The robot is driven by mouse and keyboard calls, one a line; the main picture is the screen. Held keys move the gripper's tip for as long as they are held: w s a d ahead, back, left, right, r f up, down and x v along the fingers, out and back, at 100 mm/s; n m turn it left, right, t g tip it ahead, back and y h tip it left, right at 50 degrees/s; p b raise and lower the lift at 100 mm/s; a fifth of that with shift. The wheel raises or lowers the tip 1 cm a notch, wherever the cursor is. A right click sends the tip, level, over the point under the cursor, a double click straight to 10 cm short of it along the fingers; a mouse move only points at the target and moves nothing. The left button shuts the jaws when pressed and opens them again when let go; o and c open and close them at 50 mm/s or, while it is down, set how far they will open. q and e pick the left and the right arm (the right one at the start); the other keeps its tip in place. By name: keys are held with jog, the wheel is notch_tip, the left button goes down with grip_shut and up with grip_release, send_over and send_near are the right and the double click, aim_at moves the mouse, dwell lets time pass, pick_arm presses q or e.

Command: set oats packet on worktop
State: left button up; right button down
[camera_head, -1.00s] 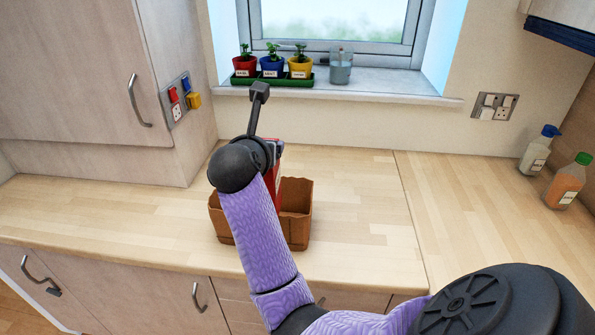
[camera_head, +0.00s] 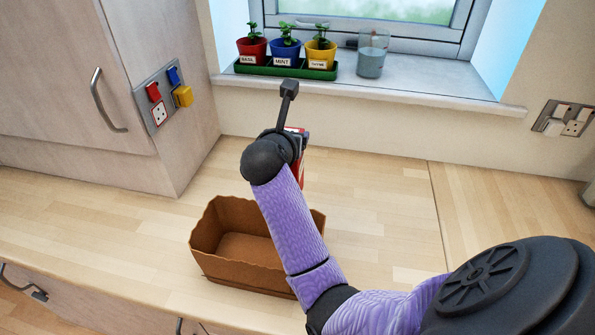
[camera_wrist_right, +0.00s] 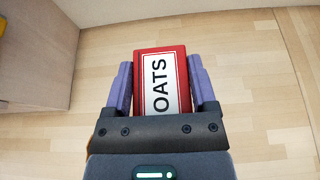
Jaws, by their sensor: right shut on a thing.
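The oats packet (camera_wrist_right: 161,80) is red with a white label reading OATS. In the right wrist view it sits between the two purple fingers of my right gripper (camera_wrist_right: 162,86), which is shut on it. In the head view only a red edge of the packet (camera_head: 301,170) shows past my right wrist, behind the brown box. Most of it is hidden by my arm. I cannot tell whether the packet touches the worktop (camera_head: 380,210). My left gripper is not in view.
An empty brown open box (camera_head: 215,262) stands on the worktop near the front edge, partly behind my arm. Potted herbs (camera_head: 286,50) and a glass (camera_head: 372,52) stand on the windowsill. A cupboard (camera_head: 60,80) rises at left. The worktop to the right is clear.

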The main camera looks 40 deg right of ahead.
notch_tip(320, 180, down, 12)
jog(key=shift+f+b, duration=0.1)
jog(key=shift+b, duration=1.1)
